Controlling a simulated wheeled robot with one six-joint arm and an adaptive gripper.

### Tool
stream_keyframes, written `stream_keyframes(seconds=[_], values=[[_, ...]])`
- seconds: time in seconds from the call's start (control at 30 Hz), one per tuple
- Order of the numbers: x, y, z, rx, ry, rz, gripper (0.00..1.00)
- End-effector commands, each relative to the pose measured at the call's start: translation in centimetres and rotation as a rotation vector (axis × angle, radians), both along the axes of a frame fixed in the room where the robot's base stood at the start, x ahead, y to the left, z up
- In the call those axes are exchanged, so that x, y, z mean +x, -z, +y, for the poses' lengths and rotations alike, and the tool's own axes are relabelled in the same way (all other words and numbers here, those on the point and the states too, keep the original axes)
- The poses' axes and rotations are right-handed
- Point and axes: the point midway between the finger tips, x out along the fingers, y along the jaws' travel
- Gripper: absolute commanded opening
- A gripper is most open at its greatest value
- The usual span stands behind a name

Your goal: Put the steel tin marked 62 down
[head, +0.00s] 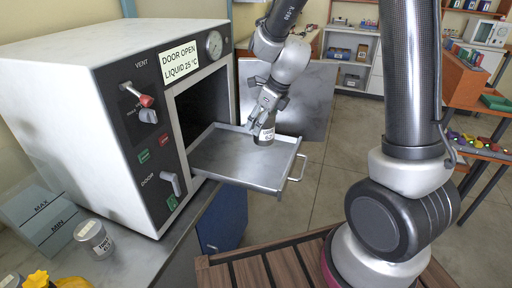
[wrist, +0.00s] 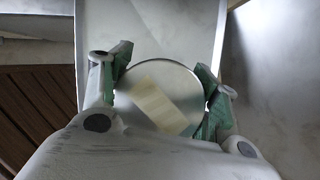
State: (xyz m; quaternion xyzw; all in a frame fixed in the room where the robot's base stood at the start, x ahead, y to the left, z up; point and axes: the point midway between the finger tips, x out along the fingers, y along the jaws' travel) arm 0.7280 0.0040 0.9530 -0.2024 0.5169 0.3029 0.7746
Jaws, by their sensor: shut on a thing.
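In the head view a small steel tin (head: 265,135) with a pale label hangs upright from my gripper (head: 262,118). It is over the right part of the pulled-out metal tray (head: 225,160), near its far edge. I cannot tell whether its base touches the tray. In the wrist view my gripper (wrist: 165,100) is shut on the tin, whose round lid (wrist: 190,84) bears a cream label. Its number is not readable. Another steel tin (head: 94,238) with a label stands on the bench at the lower left.
The incubator (head: 110,90) has its door open; its sign (head: 180,60) reads DOOR OPEN, LIQUID 25 °C. The tray has raised rims and a front handle (head: 298,168). A MAX/MIN container (head: 42,218) and a yellow object (head: 38,279) are at the lower left. The tray's left part is bare.

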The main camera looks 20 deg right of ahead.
Motion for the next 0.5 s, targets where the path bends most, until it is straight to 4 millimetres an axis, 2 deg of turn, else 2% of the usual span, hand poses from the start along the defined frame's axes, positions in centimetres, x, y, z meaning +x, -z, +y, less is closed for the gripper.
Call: stream_keyframes(seconds=[0.1, 0.27, 0.5], values=[[-0.1, 2.5, 0.0, -0.001, 0.002, 0.006, 0.28], [0.0, 4.3, 0.0, -0.001, 0.001, 0.003, 0.28], [0.0, 7.8, -0.1, 0.000, 0.003, 0.004, 0.28]])
